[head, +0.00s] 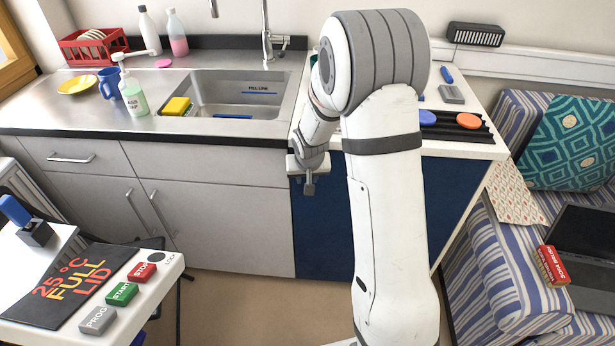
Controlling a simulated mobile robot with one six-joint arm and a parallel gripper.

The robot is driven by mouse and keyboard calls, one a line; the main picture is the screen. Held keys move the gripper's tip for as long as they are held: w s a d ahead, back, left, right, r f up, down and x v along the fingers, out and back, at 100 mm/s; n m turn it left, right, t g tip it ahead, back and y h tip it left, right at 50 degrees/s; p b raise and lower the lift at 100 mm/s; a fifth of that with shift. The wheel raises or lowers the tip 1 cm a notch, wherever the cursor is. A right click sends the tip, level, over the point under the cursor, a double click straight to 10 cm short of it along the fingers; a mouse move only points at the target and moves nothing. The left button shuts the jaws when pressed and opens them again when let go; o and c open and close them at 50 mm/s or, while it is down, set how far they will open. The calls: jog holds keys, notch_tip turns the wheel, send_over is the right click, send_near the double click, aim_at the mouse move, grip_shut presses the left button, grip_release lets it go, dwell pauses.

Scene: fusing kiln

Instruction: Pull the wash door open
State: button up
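No door in the head view carries a readable "wash" label. A dark blue front panel (327,235) stands upright under the counter, right of the grey cabinets, and looks closed. My arm hides its middle. My gripper (309,188) points down at the upper left corner of this panel, just below the counter edge. I cannot tell whether it touches the panel or whether its fingers are apart. Any handle on the panel is hidden or too small to see. Two grey cabinet doors (215,225) with bar handles are shut under the sink.
The sink (225,93) lies in the steel counter, with a soap bottle (133,93) and red rack (95,47) to its left. A white table (165,275) with labelled buttons stands front left. A striped sofa (500,265) stands right. Some brown floor (240,290) is clear.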

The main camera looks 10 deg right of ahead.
grip_shut()
jog(key=shift+s, duration=0.1)
dwell(0.4)
